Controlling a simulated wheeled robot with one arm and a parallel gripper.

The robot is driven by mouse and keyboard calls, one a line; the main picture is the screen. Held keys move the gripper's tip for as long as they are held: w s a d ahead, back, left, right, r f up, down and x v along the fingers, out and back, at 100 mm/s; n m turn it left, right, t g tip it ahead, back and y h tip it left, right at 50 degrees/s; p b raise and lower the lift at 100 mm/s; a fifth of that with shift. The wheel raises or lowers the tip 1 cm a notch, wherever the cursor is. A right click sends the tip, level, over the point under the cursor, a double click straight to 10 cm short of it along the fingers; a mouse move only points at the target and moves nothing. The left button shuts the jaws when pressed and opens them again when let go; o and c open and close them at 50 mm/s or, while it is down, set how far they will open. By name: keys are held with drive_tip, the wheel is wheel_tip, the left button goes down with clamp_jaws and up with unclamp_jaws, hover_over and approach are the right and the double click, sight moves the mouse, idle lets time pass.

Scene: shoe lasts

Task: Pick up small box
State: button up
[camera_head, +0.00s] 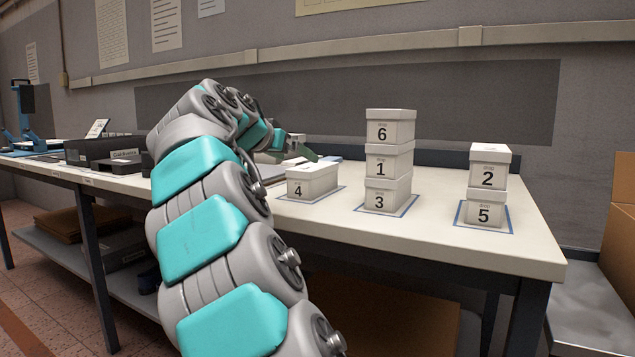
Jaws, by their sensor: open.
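Several small white lidded boxes with black numbers stand on the white table (480,250). Box 4 (312,182) stands alone at the left. Box 6 (390,127) tops a stack over box 1 (388,163) and box 3 (386,196). Box 2 (489,168) rests on box 5 (484,210) at the right. My gripper (302,150) is open, just above and behind box 4. One finger shows clearly; the rest is partly hidden by my arm. A pale object (297,137) shows by the fingers; I cannot tell whether it is another box or whether they touch it.
Blue-edged mats lie under box 4 and both stacks. Black bins (92,150) stand at the table's left, with a blue device (25,120) beyond. The grey wall (480,60) is behind. Cardboard boxes (620,235) stand at the right. The table's front right is clear.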

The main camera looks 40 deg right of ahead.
sight(310, 167)
drive_tip(key=x, duration=0.6)
drive_tip(key=shift+f, duration=0.1)
drive_tip(key=shift+f+x, duration=0.2)
drive_tip(key=shift+x, duration=2.65)
drive_tip(key=shift+w+a, duration=0.1)
drive_tip(key=shift+a, duration=0.05)
drive_tip(key=shift+c, duration=0.2)
drive_tip(key=c, duration=1.2)
